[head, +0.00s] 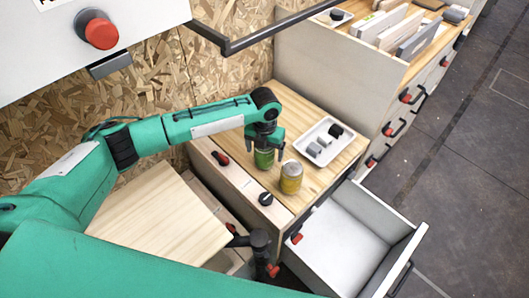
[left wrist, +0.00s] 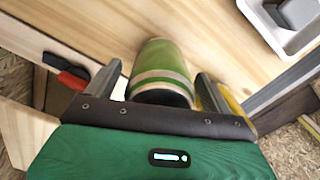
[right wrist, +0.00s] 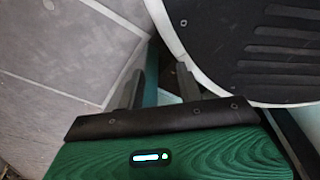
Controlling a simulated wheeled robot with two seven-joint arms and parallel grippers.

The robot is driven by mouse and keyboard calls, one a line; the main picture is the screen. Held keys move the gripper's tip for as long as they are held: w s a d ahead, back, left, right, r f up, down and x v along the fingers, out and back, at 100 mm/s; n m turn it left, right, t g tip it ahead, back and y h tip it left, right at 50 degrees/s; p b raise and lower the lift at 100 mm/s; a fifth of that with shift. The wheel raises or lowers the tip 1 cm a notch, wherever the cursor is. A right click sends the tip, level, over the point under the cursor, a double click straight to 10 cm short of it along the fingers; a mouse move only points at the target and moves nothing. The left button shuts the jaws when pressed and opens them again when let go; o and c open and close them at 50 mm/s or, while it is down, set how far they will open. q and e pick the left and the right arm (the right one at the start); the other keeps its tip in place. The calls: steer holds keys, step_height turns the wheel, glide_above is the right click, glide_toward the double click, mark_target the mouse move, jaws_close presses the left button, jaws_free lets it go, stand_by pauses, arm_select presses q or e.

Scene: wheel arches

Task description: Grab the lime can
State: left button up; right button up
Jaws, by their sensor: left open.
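The lime can (head: 264,159) stands on the wooden cabinet top. In the left wrist view the green can (left wrist: 161,72) with pale bands lies between the two fingers. My left gripper (head: 264,150) is open and reaches down over the can, with a finger on either side; I cannot tell if either finger touches it. My right gripper (right wrist: 160,85) shows in its own wrist view with fingers apart and nothing between them, low by the floor and a dark round plate.
A yellow can (head: 291,177) stands close to the right of the lime can. A white tray (head: 338,147) with small cylinders sits behind it. A red-handled tool (head: 220,158) and black knob (head: 265,198) lie at the left and front. An open empty drawer (head: 345,240) juts out at right.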

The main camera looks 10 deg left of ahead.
arm_select(q)
steer(key=shift+f, duration=0.35)
steer(key=c, duration=1.3)
